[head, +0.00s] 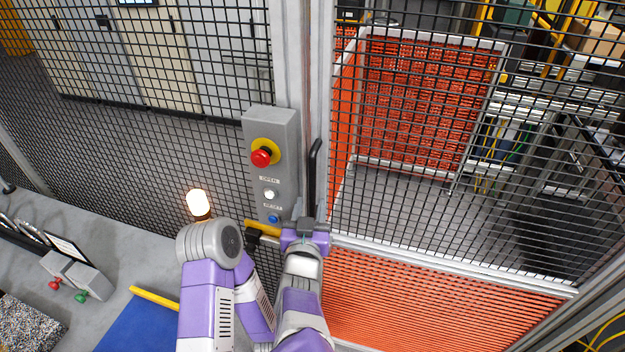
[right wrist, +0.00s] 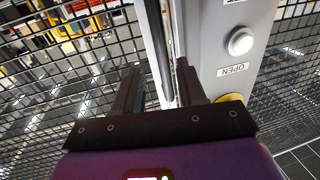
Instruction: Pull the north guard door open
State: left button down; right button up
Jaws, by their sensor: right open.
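The north guard door (head: 450,268) is a black mesh panel in a pale metal frame, right of the post in the head view, and it looks shut. Its handle (head: 314,165) is a black upright bar by the post. My right gripper (head: 308,222) is open at the handle's lower end. In the right wrist view, its two dark fingers (right wrist: 160,85) stand apart with the dark handle bar (right wrist: 165,45) running between them. Whether a finger touches the bar cannot be told. My left gripper is not in view.
A grey control box (head: 285,190) with a red stop button (head: 261,157), a white button and a blue button is close left of the handle. A lit lamp (head: 198,204) and a grey worktop (head: 125,255) are at left.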

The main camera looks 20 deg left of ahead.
aim_at(312, 188)
jog(key=w, duration=0.2)
jog(key=w+a, duration=0.1)
jog(key=w, duration=0.4)
jog(key=shift+w+a+r, duration=0.1)
jog(key=shift+w+a, duration=0.05)
jog(key=shift+c, duration=0.4)
grip_shut()
